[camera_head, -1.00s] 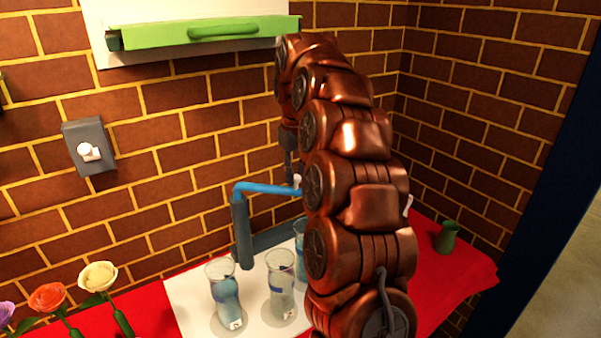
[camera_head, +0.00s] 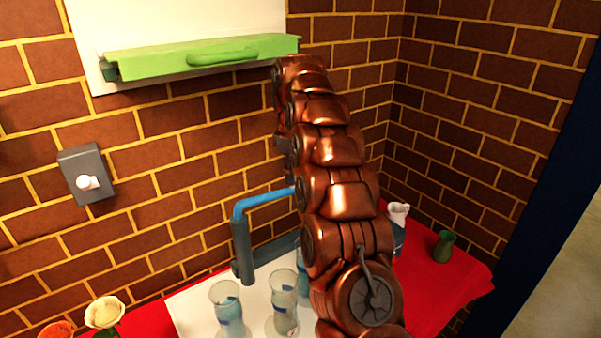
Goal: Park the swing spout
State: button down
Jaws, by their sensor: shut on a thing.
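The swing spout (camera_head: 262,198) is a blue bent pipe on a thick grey-blue post (camera_head: 243,250) in the middle of the station. Its arm runs to the right and slightly up the picture, and its far end passes behind my copper arm. My gripper is hidden behind my own arm, so neither its fingers nor their contact with the spout shows. A long grey-blue bar (camera_head: 275,252) lies behind the glasses, to the right of the post; I cannot tell whether it is joined to the post.
Clear glasses (camera_head: 228,310), (camera_head: 284,302) stand on a white board (camera_head: 190,304) before the post. A white-topped jug (camera_head: 398,214) and green vase (camera_head: 444,246) stand right on the red cloth (camera_head: 425,285). A green-fronted shelf (camera_head: 150,64) and grey switch box (camera_head: 86,174) are on the brick wall.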

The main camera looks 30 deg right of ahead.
dwell(0.4)
jog(key=c, duration=0.9)
grip_release()
jog(key=shift+c, duration=0.2)
